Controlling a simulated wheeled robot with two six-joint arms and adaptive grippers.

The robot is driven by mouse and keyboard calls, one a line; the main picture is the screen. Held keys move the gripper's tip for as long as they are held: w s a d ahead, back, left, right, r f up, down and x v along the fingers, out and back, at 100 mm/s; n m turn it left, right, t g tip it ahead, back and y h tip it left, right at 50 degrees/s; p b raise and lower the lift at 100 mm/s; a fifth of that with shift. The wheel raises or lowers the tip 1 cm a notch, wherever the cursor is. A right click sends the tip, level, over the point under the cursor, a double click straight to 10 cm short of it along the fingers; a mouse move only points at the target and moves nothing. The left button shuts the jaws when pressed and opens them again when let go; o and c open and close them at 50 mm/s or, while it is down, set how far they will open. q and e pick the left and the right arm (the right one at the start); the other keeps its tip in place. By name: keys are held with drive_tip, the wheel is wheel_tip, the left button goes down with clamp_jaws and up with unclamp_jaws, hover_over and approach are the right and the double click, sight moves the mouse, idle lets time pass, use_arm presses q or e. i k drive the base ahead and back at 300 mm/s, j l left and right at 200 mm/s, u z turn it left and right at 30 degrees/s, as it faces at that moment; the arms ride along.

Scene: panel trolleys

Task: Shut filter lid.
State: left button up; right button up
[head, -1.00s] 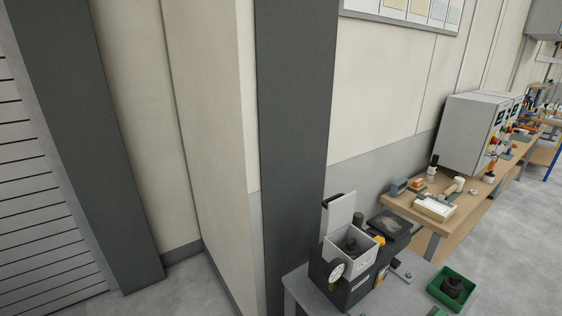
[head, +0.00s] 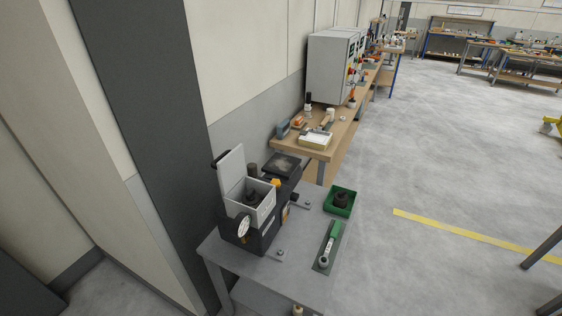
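The filter unit stands on a grey trolley (head: 225,255) in the lower middle of the head view. Its white filter box (head: 263,208) is open at the top, with a dark round part inside. The white filter lid (head: 232,170) stands up at the box's left side, with a dark handle at its upper edge. A round gauge (head: 243,228) sits on the front of the dark base (head: 262,240). Neither of my grippers shows in the view.
A green bin (head: 351,204) with a dark part and a green-handled tool (head: 330,243) lie on the trolley's right side. A dark pillar (head: 150,130) stands close on the left. A wooden bench (head: 347,130) with a grey cabinet (head: 328,70) stands behind. Open floor (head: 440,170) lies to the right.

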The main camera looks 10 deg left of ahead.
sight(231, 166)
drive_tip(key=i+j+z, duration=0.1)
drive_tip(key=j+z, duration=0.25)
drive_tip(key=j, duration=0.4)
drive_tip(key=j+z, duration=0.4)
drive_tip(key=j, duration=0.3)
drive_tip(key=k+j+z, duration=0.15)
drive_tip(key=j+z, duration=0.2)
drive_tip(key=j, duration=0.4)
drive_tip(key=k+j, duration=0.1)
drive_tip(key=j, duration=0.8)
drive_tip(key=k, duration=0.05)
